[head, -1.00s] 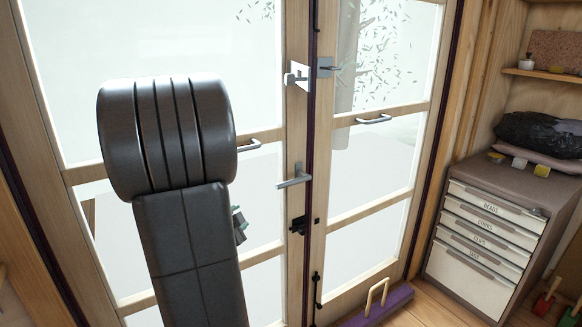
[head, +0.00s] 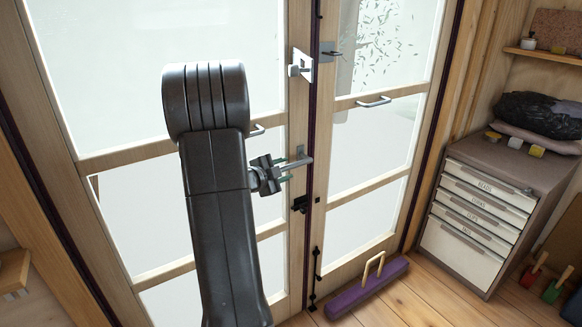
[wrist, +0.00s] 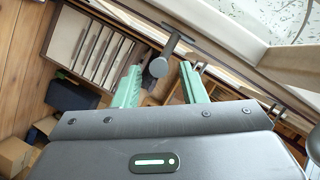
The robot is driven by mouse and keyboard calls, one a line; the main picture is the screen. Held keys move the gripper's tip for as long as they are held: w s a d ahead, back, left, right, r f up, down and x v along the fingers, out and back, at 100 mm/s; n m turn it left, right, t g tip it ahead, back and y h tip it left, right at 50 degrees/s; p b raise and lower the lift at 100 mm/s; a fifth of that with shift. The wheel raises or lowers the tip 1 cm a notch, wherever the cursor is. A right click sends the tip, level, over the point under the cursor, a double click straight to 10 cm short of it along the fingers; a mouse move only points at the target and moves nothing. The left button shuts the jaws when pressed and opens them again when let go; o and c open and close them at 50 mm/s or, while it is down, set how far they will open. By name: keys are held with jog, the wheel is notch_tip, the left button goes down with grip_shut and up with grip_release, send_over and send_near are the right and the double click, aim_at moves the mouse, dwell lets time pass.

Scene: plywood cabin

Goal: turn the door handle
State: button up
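The grey lever door handle (head: 301,161) sits on the inner stile of the left glazed door (head: 128,152). My gripper (head: 288,169) is at the handle's free end, its green fingers pointing right toward it. In the wrist view the dark handle (wrist: 159,66) shows between the two spread fingers of my gripper (wrist: 160,79). The fingers are apart on either side of the lever end. I see no clear grip, and contact is hard to tell. My arm hides part of the left door in the head view.
A purple block with a yellow handle (head: 367,287) lies on the floor by the right door. A drawer cabinet (head: 478,212) stands at right.

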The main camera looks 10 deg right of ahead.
jog(key=shift+x, duration=2)
grip_shut()
